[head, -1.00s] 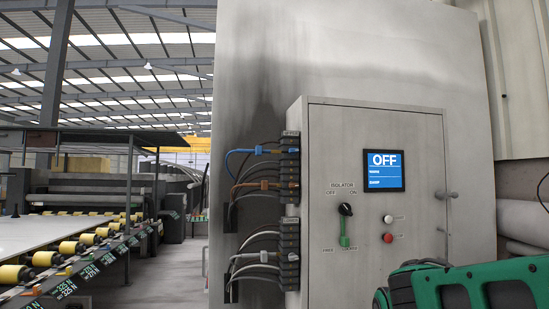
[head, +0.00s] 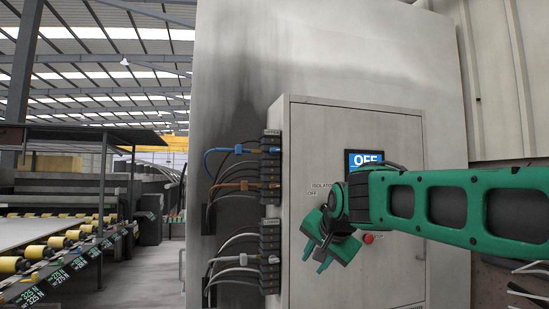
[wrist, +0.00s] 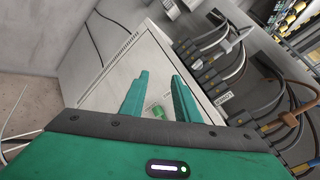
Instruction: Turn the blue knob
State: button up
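The grey cabinet (head: 340,120) carries an isolator dial marked OFF at its upper left. No blue knob shows; in the earlier head frame the dial's knob is black with a green piece below it. My gripper (head: 315,258) is in front of the cabinet door and hides the knob in the head view. In the wrist view my gripper (wrist: 160,75) has its two green fingers apart. A small green piece (wrist: 155,111) on the door shows between the fingers. I see nothing clasped; the knob itself is not clearly seen there.
A blue screen (head: 364,158) reading OFF is partly covered by my arm. A red button (head: 368,239) is just below the arm. Cables and connectors (head: 270,190) line the cabinet's left side. A roller conveyor (head: 75,236) stands farther left.

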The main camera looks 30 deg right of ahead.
jog(key=w+r+m+t, duration=0.2)
jog(key=w+r, duration=0.2)
jog(key=r, duration=0.4)
jog(key=w+r+m+t, duration=0.1)
jog(key=w+r+t, duration=0.15)
jog(key=r, duration=0.55)
jog(key=m+t+h, duration=0.1)
jog(key=m+t, duration=0.2)
jog(key=t, duration=0.1)
send_near(275, 150)
jog(key=x, duration=0.9)
jog(key=shift+d, duration=0.1)
grip_shut()
